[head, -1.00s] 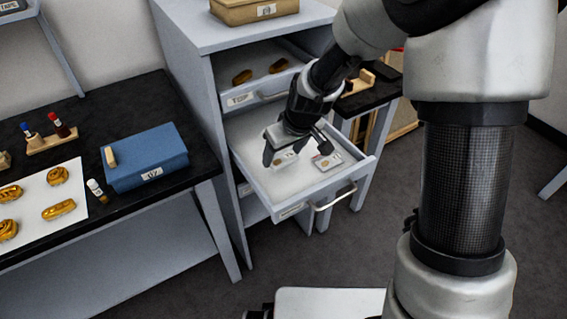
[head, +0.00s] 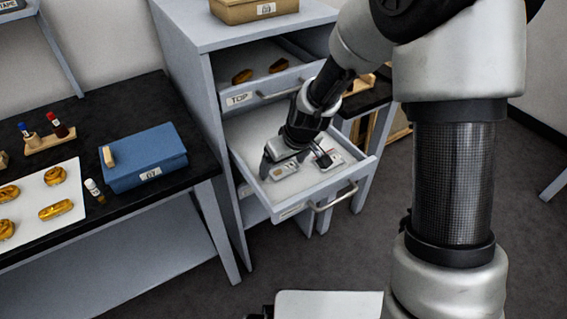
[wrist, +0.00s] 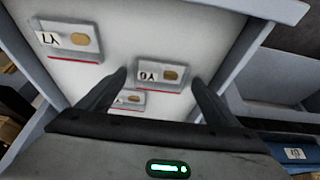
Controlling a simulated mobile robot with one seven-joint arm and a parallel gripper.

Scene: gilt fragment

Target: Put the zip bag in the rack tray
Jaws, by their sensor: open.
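Several small clear zip bags lie flat in the open drawer, each with a white label, a tan piece and a red line along one edge. In the wrist view one bag (wrist: 161,73) lies between my fingertips, another (wrist: 70,40) is at the upper left, and a third (wrist: 128,98) is partly hidden by my left finger. In the head view one bag (head: 283,170) shows by my fingers and another (head: 332,161) to their right. My gripper (head: 296,163) is open and empty, pointing down inside the drawer; its fingers (wrist: 158,78) straddle the middle bag. I cannot identify the rack tray.
The pulled-out drawer (head: 310,190) has raised walls around my gripper. The drawer labelled TOP (head: 240,98) hangs partly open above, holding brown pieces. A dark bench (head: 110,195) on the left bears a blue box (head: 145,158), a white sheet and a small wooden vial rack (head: 49,142).

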